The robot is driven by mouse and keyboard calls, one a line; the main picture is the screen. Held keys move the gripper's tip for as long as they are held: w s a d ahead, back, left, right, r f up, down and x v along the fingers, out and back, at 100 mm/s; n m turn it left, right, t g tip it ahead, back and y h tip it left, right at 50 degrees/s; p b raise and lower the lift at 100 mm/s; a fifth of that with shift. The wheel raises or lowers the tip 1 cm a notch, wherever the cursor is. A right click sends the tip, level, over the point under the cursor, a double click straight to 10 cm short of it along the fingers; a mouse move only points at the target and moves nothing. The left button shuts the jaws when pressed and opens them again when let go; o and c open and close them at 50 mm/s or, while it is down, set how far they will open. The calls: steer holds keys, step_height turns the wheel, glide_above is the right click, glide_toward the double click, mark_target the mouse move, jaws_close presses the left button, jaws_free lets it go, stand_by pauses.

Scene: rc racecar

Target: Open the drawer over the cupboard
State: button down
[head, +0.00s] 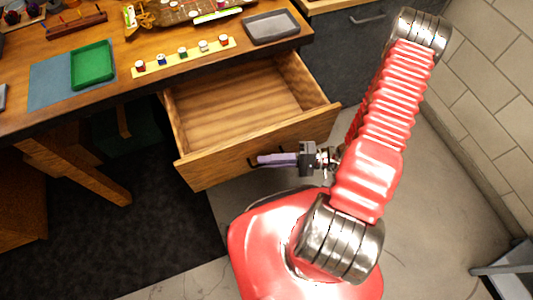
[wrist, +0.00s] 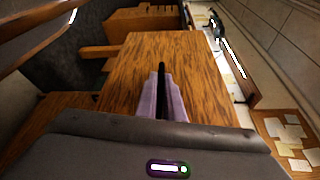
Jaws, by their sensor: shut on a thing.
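The wooden drawer (head: 208,168) under the workbench is pulled well out, and its empty inside shows in the head view. Its front panel fills the middle of the wrist view (wrist: 135,65). My gripper (head: 268,160) is at the drawer front, with its pale purple fingers shut on the dark bar handle (wrist: 161,75). In the wrist view the fingers (wrist: 162,98) lie on both sides of the handle. In the head view the fingers hide most of the handle. No cupboard can be clearly made out below the drawer.
The workbench (head: 25,122) above carries a green tray (head: 93,64), a grey tray (head: 271,27) and a yellow strip with several small pots (head: 183,58). A dark cabinet (head: 340,60) stands right of the drawer. A block wall (head: 487,85) bounds the right; floor lies open before it.

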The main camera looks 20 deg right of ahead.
steer(key=shift+d+f, duration=0.15)
steer(key=c, duration=1.9)
jaws_free()
steer(key=shift+s, duration=0.1)
steer(key=v, duration=1.3)
steer(key=shift+d, duration=0.3)
steer(key=shift+s+m, duration=0.1)
steer(key=shift+m, duration=0.2)
